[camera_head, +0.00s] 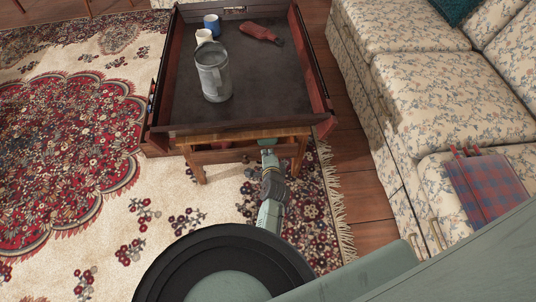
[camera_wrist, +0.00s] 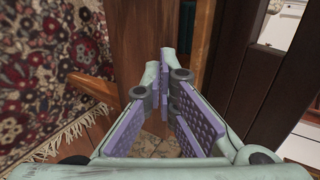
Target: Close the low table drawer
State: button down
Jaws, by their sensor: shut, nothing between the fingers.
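The low table (camera_head: 160,105) stands on the rug, with raised dark reddish-wood sides around a dark top. At its near side, a lighter wooden front (camera_head: 225,137) shows below the rim; I take it to be the drawer, but how far out it sits is unclear. My gripper (camera_head: 267,146) is at the right part of this near side, just below the rim. In the wrist view my gripper (camera_wrist: 166,72) has its purple-padded fingers together and empty, with the tips close to brown wood (camera_wrist: 142,35). Whether they touch it cannot be told.
On the table stand a grey tankard (camera_head: 214,78), a white mug (camera_head: 203,37) and a blue mug (camera_head: 212,24); a red bottle (camera_head: 261,32) lies beside them. A floral sofa (camera_head: 440,95) with a plaid cloth (camera_head: 487,187) stands to the right. Open patterned rug (camera_head: 75,160) lies left.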

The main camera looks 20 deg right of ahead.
jog(key=shift+w+d+r, duration=0.1)
jog(key=shift+w+d, duration=0.15)
jog(key=shift+w, duration=0.6)
jog(key=shift+w+d+p, duration=0.1)
jog(key=shift+w+p, duration=0.2)
jog(key=shift+w, duration=0.15)
jog(key=shift+s, duration=0.2)
